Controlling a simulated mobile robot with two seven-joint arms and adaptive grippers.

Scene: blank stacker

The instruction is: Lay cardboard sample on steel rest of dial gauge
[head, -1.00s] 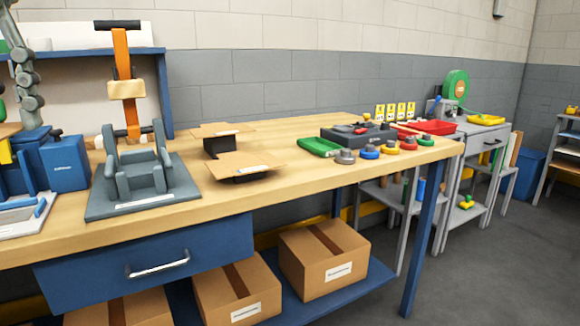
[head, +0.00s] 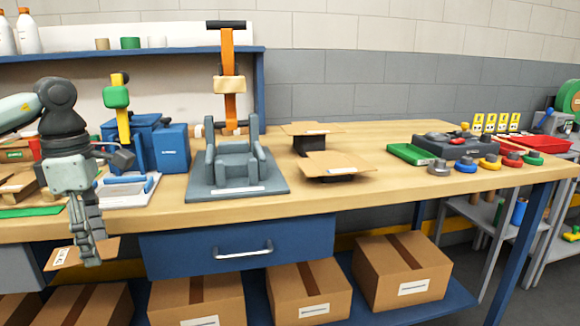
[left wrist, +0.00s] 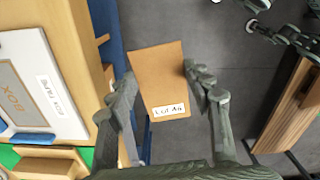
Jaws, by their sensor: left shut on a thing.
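My left gripper (head: 90,250) is in front of the bench edge at the left of the head view. It is shut on a thin brown cardboard sample (head: 70,257), held out over the floor. In the left wrist view the sample (left wrist: 158,70) lies between the two fingers, its white label near the wrist. Dark jointed parts at the top right of that view look like my right gripper (left wrist: 285,32), partly cut off. A green round dial-like thing (head: 569,97) is cut by the right edge of the head view; I cannot tell whether it is the gauge, and no steel rest shows clearly.
The wooden bench (head: 400,185) carries a grey fixture (head: 236,165), brown sheets on dark stands (head: 335,163), a green tray (head: 411,154) and several coloured knobs. A blue drawer (head: 210,246) and cardboard boxes (head: 400,270) are below.

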